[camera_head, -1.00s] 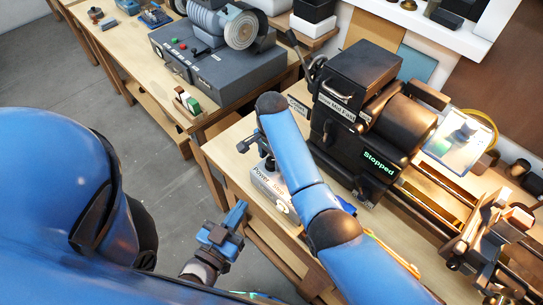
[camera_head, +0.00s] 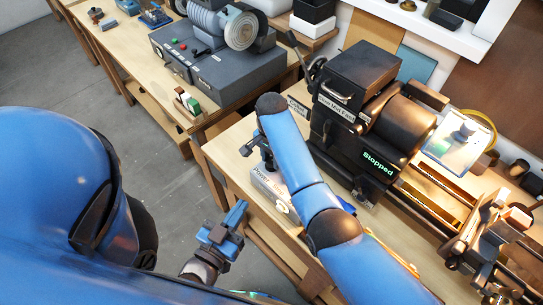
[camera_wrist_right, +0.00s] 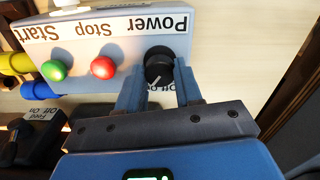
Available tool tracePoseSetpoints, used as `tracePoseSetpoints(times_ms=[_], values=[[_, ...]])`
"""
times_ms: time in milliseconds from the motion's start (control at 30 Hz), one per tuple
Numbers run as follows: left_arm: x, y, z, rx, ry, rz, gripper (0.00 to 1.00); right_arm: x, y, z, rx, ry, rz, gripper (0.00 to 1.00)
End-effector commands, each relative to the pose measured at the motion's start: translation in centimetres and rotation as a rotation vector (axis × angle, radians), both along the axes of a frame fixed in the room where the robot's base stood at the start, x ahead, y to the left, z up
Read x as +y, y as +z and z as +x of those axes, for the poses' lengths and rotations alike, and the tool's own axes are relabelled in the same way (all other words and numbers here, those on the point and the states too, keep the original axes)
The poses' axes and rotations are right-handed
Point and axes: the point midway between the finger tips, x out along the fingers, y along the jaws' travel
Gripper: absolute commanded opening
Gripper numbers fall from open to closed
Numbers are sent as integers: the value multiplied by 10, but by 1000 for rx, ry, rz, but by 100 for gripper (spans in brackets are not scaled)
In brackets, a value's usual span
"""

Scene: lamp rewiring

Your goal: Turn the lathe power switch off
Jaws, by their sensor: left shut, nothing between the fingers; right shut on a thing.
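The lathe (camera_head: 365,110) stands on the wooden bench, and its panel reads "Stopped". The control box (camera_head: 268,183) is at the bench's near edge, labelled Power, Stop and Start. In the right wrist view, the box (camera_wrist_right: 90,80) carries a black power knob (camera_wrist_right: 158,64) with a white pointer line, a red button (camera_wrist_right: 103,67) and a green button (camera_wrist_right: 54,70). My right gripper (camera_wrist_right: 160,80) is shut on the power knob, one finger on each side. Its label is partly hidden by the fingers. My left gripper (camera_head: 228,222) is shut and empty, over the floor beside the bench.
A second bench at the back left holds a grey grinder unit (camera_head: 215,70) and small boxes (camera_head: 187,102). A black box labelled Feed (camera_wrist_right: 38,125) is near the control box. Bare floor lies between the benches.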

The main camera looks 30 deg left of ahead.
Motion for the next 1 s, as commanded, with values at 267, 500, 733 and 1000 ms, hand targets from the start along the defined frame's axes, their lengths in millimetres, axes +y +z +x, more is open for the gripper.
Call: tracePoseSetpoints(times_ms=[267,500,733,1000], values=[[0,9,0,0,0,0,0,0,2,0,1,238,0,4],[0,14,0,0,0,0,0,0,2,0,1,467,1,4],[0,18,0,0,0,0,0,0,1,0,0,685,1,4],[0,21,0,0,0,0,0,0,1,0,-1,942,2,4]])
